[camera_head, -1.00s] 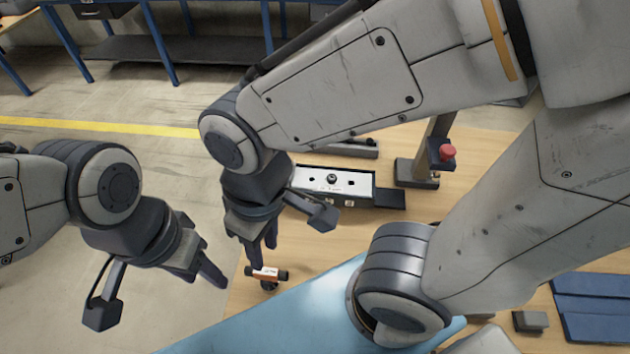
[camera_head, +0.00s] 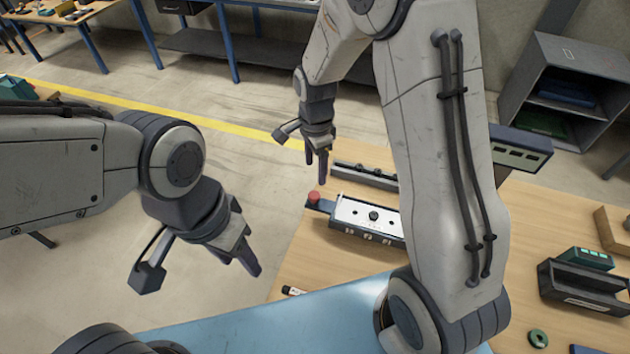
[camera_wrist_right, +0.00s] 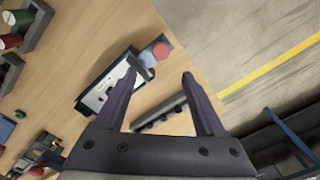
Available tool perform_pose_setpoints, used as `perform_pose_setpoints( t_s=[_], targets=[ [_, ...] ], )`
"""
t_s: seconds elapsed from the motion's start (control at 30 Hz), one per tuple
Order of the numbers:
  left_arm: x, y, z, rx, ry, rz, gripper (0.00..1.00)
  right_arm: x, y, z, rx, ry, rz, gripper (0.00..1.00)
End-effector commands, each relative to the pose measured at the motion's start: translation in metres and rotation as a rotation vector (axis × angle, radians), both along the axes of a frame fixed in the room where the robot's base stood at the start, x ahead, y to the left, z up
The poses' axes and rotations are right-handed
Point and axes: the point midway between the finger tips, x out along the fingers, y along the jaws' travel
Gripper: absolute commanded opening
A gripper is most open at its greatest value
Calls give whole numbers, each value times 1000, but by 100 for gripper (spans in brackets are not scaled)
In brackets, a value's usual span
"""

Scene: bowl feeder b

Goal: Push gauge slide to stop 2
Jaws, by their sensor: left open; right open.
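The gauge (camera_head: 345,212) is a long dark block with a white top plate, a black round knob and number marks on its front face. It lies on the wooden table, partly hidden by my right arm. A red round part (camera_head: 314,197) shows at its left end. My right gripper (camera_head: 316,180) is open and empty, fingers down, above and behind that end. In the right wrist view, the gauge (camera_wrist_right: 97,99) lies beyond the left finger, which covers part of it; the red part (camera_wrist_right: 160,49) shows between the fingertips. My left gripper (camera_head: 250,262) is open over the floor, left of the table.
A dark rail (camera_head: 365,176) lies behind the gauge; it also shows between the fingers in the right wrist view (camera_wrist_right: 160,114). A dark bin (camera_head: 583,287) and a green ring (camera_head: 538,338) are at right.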

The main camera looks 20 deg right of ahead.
Motion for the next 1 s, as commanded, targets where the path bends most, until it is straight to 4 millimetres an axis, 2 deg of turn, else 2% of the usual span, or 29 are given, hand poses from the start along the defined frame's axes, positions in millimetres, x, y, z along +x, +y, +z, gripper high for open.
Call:
perform_pose_setpoints(
  t_s=[0.17,0.4,0.6,0.8,1.0],
  targets=[
    [0,0,7,0,0,-1,50,0,3,-19,-1,6,-6,72],
    [0,0,22,0,0,-3,50,0,5,-62,-1,7,-1,72],
    [0,0,31,0,0,-3,50,0,4,-90,-1,4,-3,72],
    [0,0,33,0,0,-3,50,1,2,-103,0,0,-5,72],
    [0,0,33,0,0,-3,50,1,2,-104,0,0,-5,72]
  ],
)
